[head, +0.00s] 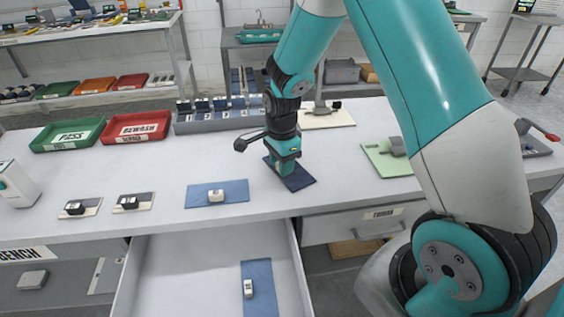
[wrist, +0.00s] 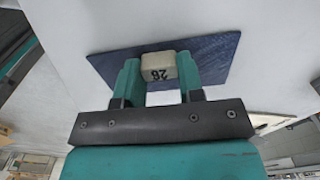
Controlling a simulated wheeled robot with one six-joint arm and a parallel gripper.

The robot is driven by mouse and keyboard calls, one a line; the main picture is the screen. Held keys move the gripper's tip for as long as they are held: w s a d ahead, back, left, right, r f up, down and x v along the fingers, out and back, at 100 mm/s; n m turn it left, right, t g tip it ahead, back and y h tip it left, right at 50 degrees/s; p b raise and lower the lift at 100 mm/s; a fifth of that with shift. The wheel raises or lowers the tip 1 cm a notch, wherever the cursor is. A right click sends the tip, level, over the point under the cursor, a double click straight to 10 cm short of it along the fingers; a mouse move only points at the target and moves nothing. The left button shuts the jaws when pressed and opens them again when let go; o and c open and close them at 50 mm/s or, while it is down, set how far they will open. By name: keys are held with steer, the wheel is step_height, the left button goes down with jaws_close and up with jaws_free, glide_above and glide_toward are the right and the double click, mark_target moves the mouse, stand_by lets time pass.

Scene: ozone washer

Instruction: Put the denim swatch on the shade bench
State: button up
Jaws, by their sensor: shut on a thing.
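My gripper (head: 287,165) points down over the white bench top and is shut on a pale block fixed on a dark blue denim swatch (head: 298,180). The wrist view shows the block (wrist: 158,66) between the fingers, with dark digits on it, and the denim (wrist: 215,55) spreading out on both sides. The swatch is flat, at or just above the white bench top (head: 340,180); I cannot tell if it touches. A label ending in "BENCH" (head: 22,253) is on the bench's front edge at the left.
A lighter blue swatch (head: 235,190) with a block lies left of my gripper. Another blue swatch (head: 258,275) lies in the open drawer (head: 185,270). Green PASS (head: 45,146) and red (head: 112,138) trays, a grey numbered rack (head: 210,122) and a green mat (head: 390,163) stand around.

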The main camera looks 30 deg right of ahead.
steer(key=o, duration=0.9)
steer(key=shift+f, duration=0.1)
step_height(320, 180, up, 12)
steer(key=s+a+r+n+y, duration=0.1)
steer(key=s+a+r+n, duration=0.2)
steer(key=s+a+n, duration=0.2)
steer(key=s+a+r+n+y, duration=0.1)
steer(key=s+a+r+n, duration=0.2)
steer(key=s+n, duration=0.8)
steer(key=s+a+r+n+y, duration=0.2)
steer(key=s+a+r+n, duration=0.1)
steer(key=s+a+n, duration=0.4)
steer(key=shift+s+a+r+n, duration=0.2)
steer(key=shift+s+n, duration=0.2)
steer(key=shift+n, duration=0.15)
steer(key=shift+s+a+r+n, duration=0.2)
steer(key=shift+s+n, duration=0.15)
steer(key=shift+n, duration=0.2)
